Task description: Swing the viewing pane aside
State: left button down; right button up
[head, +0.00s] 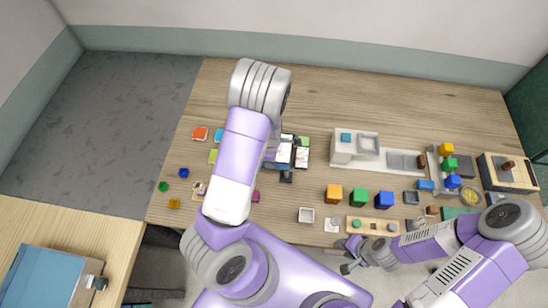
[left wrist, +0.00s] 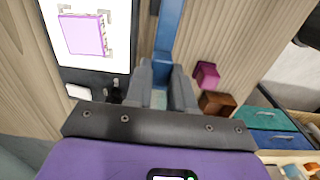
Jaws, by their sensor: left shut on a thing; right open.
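In the left wrist view, my left gripper (left wrist: 160,88) is shut on a narrow blue bar (left wrist: 167,35), which runs up out of the picture between the fingers. I cannot tell whether this bar is the edge or handle of the viewing pane. Left of the fingers is a white panel (left wrist: 112,45) bearing a purple square (left wrist: 84,35) with grey corner brackets. In the head view, my left arm covers much of this spot, and the gripper's fingertips cannot be made out clearly. My right gripper (head: 348,267) is open and empty at the table's front edge.
A magenta block (left wrist: 207,75) and a brown block (left wrist: 217,103) stand close to the right of the left fingers. The wooden table's back (head: 400,100) is clear.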

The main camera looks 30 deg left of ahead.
dwell(0.3)
pick_arm(q)
jog(key=c, duration=1)
grip_release()
jog(key=shift+o, duration=0.2)
notch_tip(320, 180, up, 8)
jog(key=shift+f+p, duration=0.2)
jog(key=shift+p, duration=0.45)
